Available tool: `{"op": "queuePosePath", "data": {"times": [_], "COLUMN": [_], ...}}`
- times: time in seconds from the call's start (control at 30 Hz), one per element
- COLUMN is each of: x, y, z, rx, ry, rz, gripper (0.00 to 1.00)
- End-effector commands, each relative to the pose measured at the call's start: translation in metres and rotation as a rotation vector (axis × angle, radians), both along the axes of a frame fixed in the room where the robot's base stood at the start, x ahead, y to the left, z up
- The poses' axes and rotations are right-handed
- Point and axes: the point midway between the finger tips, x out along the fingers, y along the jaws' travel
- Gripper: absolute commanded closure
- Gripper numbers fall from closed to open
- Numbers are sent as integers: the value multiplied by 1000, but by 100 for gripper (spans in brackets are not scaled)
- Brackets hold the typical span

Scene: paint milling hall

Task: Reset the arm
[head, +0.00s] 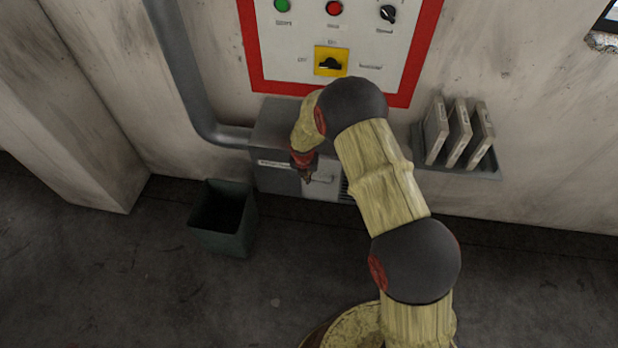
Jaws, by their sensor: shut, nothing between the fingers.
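My arm rises from the bottom of the head view, bends at its dark upper joint in front of the wall, and hangs down on the left side of that bend. My gripper (308,179) is small in the picture, points downward and is shut and empty. It appears in front of a grey cabinet (273,150) below the control panel. I cannot tell how far it is from the cabinet's face. Part of the cabinet is hidden behind my arm.
A white control panel (285,60) with a red border, buttons and a yellow switch (331,61) is on the wall above. A shelf (470,170) with several upright grey binders (459,132) is at right. A dark bin (222,240) stands on the floor at left. A pipe (190,85) runs down the wall.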

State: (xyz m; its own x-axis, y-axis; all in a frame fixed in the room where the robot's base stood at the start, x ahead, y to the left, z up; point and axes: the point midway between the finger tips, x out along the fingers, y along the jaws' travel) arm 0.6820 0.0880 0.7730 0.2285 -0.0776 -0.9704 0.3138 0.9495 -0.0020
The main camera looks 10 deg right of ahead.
Motion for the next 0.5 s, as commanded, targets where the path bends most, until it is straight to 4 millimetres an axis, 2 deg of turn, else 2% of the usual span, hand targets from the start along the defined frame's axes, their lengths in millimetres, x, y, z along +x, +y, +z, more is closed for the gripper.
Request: {"op": "queuePosePath", "data": {"times": [0.03,0.2,0.5], "x": [-3,-10,-14], "y": [1,2,3], "z": [13,37,50], "rx": [0,0,-1], "ry": [0,2,4], "rz": [-1,-1,0], "gripper": [100,100,100]}}
